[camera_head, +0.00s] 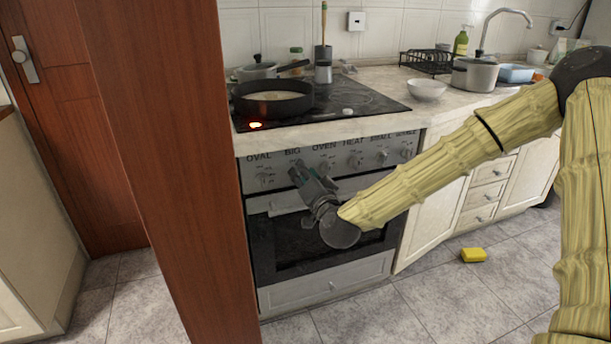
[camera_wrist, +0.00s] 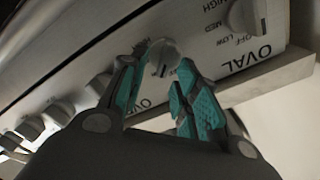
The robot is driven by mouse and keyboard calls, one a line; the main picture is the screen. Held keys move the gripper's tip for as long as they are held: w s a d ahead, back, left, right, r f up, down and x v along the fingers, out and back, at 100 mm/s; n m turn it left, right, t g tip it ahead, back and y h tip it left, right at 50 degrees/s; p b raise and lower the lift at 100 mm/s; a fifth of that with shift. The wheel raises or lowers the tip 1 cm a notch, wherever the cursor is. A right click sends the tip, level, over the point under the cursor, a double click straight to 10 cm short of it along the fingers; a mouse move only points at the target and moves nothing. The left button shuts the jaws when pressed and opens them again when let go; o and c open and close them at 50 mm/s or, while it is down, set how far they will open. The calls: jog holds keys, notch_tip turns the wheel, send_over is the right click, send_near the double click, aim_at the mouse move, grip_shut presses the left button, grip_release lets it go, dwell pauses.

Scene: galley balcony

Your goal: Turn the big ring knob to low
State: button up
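The big ring knob (camera_wrist: 162,57) is a pale round knob on the stove's front panel, second from the left, under the word BIG in the head view. In the wrist view it sits between the tips of my gripper (camera_wrist: 160,75), whose teal-padded fingers stand apart. I cannot tell whether either finger touches it. In the head view my gripper (camera_head: 300,175) hides this knob against the panel. The setting the knob points to cannot be read; its scale is mostly covered. The OVAL knob (camera_wrist: 245,17) is beside it, with OFF, LOW, MED and HIGH marks.
A frying pan (camera_head: 272,99) stands on the cooktop (camera_head: 372,98), with a red glow (camera_head: 255,125) at its front left edge. More knobs (camera_head: 354,162) line the panel to the right. A wooden post (camera_head: 185,150) stands close on the left. A yellow sponge (camera_head: 474,255) lies on the floor.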

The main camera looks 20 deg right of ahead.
jog(key=shift+s, duration=0.1)
jog(key=s, duration=1.1)
jog(key=shift+s+d, duration=0.2)
jog(key=shift+s, duration=0.2)
jog(key=shift+f, duration=0.1)
jog(key=s+a+f+n+g+y, duration=0.1)
jog(key=s+a+f+n+g, duration=0.2)
jog(key=f, duration=0.6)
jog(key=s+a+f+g, duration=0.1)
jog(key=s+f+g, duration=0.25)
jog(key=f, duration=0.55)
jog(key=s+a+f+n+g+y, duration=0.15)
jog(key=s+f, duration=0.25)
jog(key=f, duration=0.6)
jog(key=s+d+f+n+g+h, duration=0.15)
jog(key=s+f+g, duration=0.35)
jog(key=s+f, duration=0.55)
jog(key=s+d+f+n+g+h, duration=0.1)
jog(key=s+d+f+n+g, duration=0.15)
jog(key=s+f+g, duration=0.8)
jog(key=s+r+t+p, duration=0.2)
jog(key=r+p, duration=1)
jog(key=r, duration=0.2)
jog(key=s+r+t+p, duration=0.2)
jog(key=r+t+p, duration=0.1)
jog(key=r+p, duration=1)
jog(key=shift+s+r+h+p, duration=0.2)
jog(key=shift+r+h+p, duration=0.1)
jog(key=shift+r, duration=0.2)
